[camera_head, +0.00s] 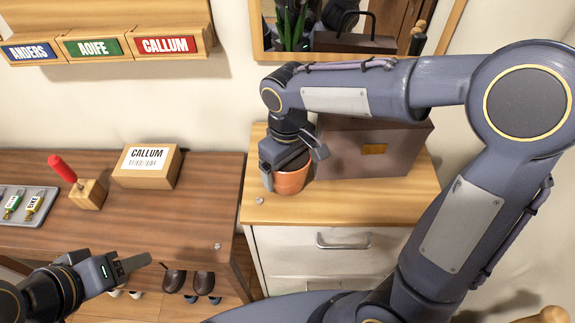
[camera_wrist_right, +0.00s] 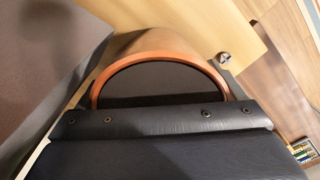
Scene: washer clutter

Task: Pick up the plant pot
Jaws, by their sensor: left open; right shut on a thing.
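The plant pot (camera_head: 291,181) is orange-brown terracotta and stands on the light wooden top of the white drawer cabinet, near its left front. My right gripper (camera_head: 291,163) reaches down on it from above, shut on its upper part, and hides much of its top. In the right wrist view the pot's curved rim (camera_wrist_right: 160,59) shows beyond the dark gripper body, with a dark inside. Whether the pot touches the cabinet top is hard to tell. My left gripper (camera_head: 135,263) is open and empty, low on the left, in front of the brown table.
A grey-brown box (camera_head: 372,150) stands just right of the pot, against the wall. A mirror (camera_head: 350,40) hangs behind. The brown table (camera_head: 110,235) holds a CALLUM box (camera_head: 148,166), a red-handled stamp (camera_head: 82,187) and a key tray (camera_head: 25,205). A small metal piece (camera_head: 259,200) lies left of the pot.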

